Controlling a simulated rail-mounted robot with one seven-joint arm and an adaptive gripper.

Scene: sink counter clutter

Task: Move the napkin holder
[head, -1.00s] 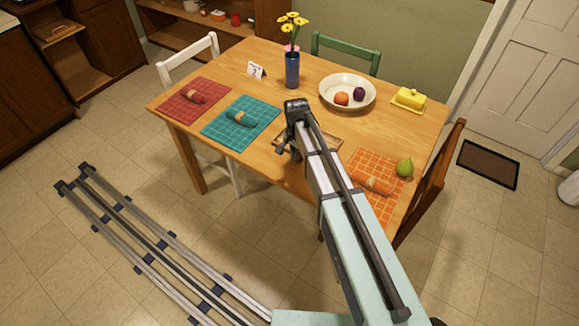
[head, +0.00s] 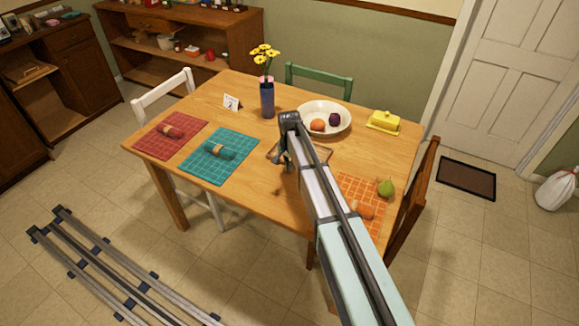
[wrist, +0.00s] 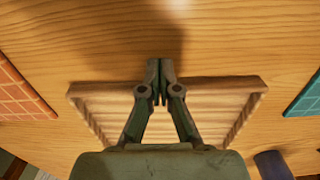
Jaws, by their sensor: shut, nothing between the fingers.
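I cannot pick out a napkin holder for certain. A small pink thing (head: 266,79) shows behind the blue vase (head: 267,100) in the head view, mostly hidden.
Rolled napkins lie on red (head: 150,143), teal (head: 199,171) and orange (head: 352,186) mats.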

